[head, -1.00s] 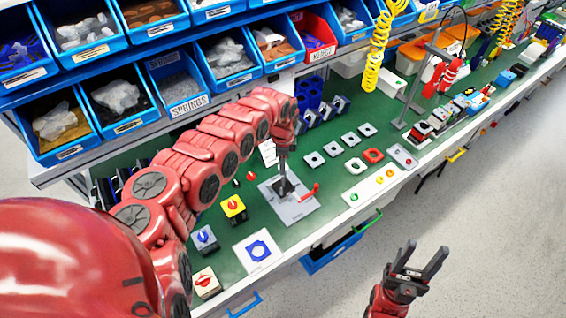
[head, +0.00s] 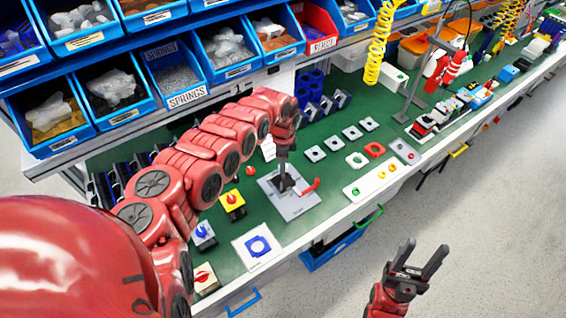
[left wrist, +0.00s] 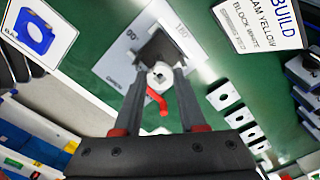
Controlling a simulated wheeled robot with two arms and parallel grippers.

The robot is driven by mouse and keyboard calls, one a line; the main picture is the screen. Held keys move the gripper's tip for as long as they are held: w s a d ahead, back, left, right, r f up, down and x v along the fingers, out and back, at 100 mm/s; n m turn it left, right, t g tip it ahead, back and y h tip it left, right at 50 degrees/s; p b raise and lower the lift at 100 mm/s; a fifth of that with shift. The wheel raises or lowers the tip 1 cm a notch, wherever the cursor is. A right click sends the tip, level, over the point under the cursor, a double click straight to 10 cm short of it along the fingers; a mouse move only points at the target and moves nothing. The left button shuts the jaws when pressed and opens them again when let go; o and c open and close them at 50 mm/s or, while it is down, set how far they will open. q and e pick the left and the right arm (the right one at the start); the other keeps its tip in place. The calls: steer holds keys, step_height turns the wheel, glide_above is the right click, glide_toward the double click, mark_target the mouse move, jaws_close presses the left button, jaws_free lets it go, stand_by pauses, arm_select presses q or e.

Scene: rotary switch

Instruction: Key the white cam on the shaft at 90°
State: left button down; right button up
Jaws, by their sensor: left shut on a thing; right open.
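My left gripper (head: 284,160) points down over a grey plate (head: 290,207) on the green bench. In the left wrist view its fingers (left wrist: 160,75) close on a small, pale, rounded piece (left wrist: 160,77), probably the white cam; its shape is partly hidden. A dark block (left wrist: 166,45) sits beside the fingertips on the plate, which carries angle marks, including 90 and 180. A red lever (head: 310,187) sticks out beside the gripper. The shaft is not clear to see. My right gripper (head: 420,262) is open and empty over the floor, off the bench.
Yellow (head: 232,206) and blue (head: 203,236) switch blocks and a picture card (head: 258,246) lie left of the plate. Several square tiles (head: 315,154) and a white tray (head: 367,187) lie to the right. A printed build card (left wrist: 260,22) lies close by. Parts bins stand behind.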

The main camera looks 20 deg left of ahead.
arm_select(q)
steer(key=shift+f, duration=0.2)
steer(key=shift+f+b, duration=0.85)
steer(key=shift+c, duration=2)
jaws_free()
